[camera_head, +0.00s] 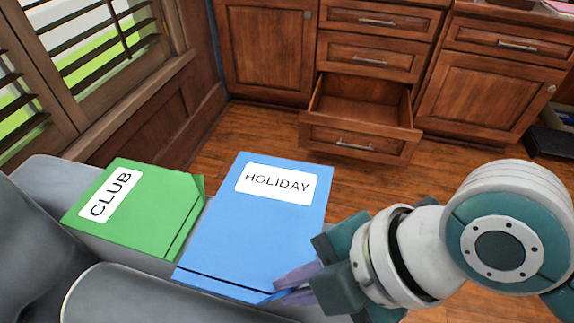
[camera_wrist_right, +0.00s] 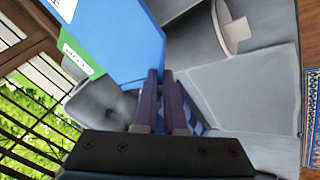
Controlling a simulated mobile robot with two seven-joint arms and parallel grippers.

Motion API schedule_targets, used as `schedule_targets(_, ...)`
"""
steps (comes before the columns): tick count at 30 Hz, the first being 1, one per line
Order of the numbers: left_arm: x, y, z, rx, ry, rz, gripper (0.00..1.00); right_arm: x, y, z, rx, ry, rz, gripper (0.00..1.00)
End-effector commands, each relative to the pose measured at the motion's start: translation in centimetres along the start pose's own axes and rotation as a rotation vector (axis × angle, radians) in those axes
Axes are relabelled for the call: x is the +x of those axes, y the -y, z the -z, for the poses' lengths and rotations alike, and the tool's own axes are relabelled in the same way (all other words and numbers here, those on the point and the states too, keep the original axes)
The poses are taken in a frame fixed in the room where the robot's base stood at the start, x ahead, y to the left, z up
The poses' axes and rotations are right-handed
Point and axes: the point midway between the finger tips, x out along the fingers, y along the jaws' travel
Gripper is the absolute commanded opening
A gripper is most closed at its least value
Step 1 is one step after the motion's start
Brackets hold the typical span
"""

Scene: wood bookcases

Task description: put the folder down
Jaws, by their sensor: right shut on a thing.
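A blue folder (camera_head: 245,225) with a white HOLIDAY label is in the middle of the head view, partly covering the grey sofa beyond the armrest. My right gripper (camera_head: 290,285) is shut on the folder's near right corner. The right wrist view shows the gripper's fingers (camera_wrist_right: 165,105) at the edge of the blue folder (camera_wrist_right: 125,45). A green folder (camera_head: 140,210) labelled CLUB lies just left of the blue one; its edge also shows in the wrist view (camera_wrist_right: 75,55). Whether the blue folder touches the sofa is hard to tell. My left gripper is out of view.
The grey sofa (camera_head: 55,170) is under the folders, against a wall with shuttered windows (camera_head: 85,50). Wooden cabinets stand at the back, with one drawer (camera_head: 355,135) open. Wooden floor lies between. A patterned rug (camera_wrist_right: 312,120) edges the wrist view.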

Motion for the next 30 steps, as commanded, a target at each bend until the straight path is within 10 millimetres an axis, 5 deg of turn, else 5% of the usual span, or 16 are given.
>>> schedule_targets(12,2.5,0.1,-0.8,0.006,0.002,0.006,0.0,4.7,2.3,-1.9,0.002,-0.001,0.0,0.0)
schedule_targets(20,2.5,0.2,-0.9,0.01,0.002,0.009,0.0,5.1,2.4,-2.1,-0.001,0.0,-0.002,0.0)
schedule_targets(21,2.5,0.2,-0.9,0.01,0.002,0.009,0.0,5.1,2.4,-2.1,-0.001,0.0,-0.001,0.09)
schedule_targets(30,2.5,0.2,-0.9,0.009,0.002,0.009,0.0,5.1,2.4,-2.1,-0.001,0.0,-0.001,0.38)
